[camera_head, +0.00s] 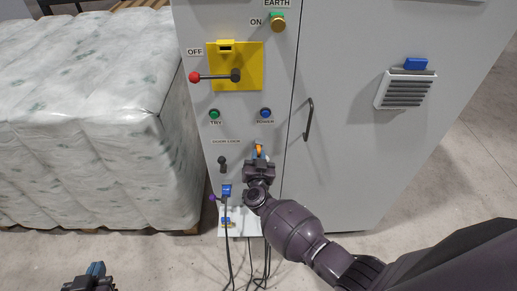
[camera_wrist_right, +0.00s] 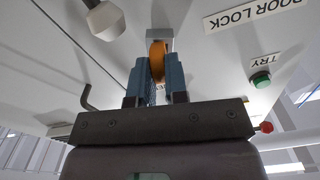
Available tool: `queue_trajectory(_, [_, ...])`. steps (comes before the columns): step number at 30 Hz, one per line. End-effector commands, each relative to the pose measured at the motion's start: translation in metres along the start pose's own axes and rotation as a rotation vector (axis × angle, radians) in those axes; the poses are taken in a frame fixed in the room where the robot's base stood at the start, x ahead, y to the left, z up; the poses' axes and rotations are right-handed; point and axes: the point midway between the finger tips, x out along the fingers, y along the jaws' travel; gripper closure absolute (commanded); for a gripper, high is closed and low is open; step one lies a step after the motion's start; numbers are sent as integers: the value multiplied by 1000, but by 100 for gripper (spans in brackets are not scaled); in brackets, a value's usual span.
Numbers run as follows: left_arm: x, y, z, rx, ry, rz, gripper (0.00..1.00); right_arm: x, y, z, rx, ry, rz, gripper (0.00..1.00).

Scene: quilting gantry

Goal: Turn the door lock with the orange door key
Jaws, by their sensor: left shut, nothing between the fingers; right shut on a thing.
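The orange door key (camera_head: 259,150) is at the grey cabinet's front, right of the DOOR LOCK label (camera_head: 226,141). My right gripper (camera_head: 259,158) is shut on it. In the right wrist view the orange key (camera_wrist_right: 157,60) stands upright between the blue fingertips (camera_wrist_right: 156,80). A grey metal piece (camera_wrist_right: 160,34) on the panel lies straight beyond the key; how deep the key sits in it is hidden. My left gripper (camera_head: 95,269) is shut and empty at the bottom left, away from the cabinet.
A black knob (camera_head: 222,162) is left of the key. Above are the green TRY button (camera_head: 214,114), a blue button (camera_head: 265,113) and the red-tipped OFF lever (camera_head: 196,77). A door handle (camera_head: 308,119) is at right. Wrapped bales (camera_head: 85,120) stand left.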

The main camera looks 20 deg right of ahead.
Motion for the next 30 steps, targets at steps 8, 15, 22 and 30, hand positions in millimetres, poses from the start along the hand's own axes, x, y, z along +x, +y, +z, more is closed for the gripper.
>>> queue_trajectory(8, [-5,-1,-10,0,-4,1,100,-1,0,0,-212,-1,2,100])
queue_trajectory(15, [-5,-1,-9,0,-4,0,100,0,0,0,-279,0,0,100])
queue_trajectory(22, [-5,-1,-9,0,-4,0,100,0,0,0,-277,0,0,69])
queue_trajectory(30, [-5,-1,-9,0,-4,0,100,0,0,0,-276,1,0,56])
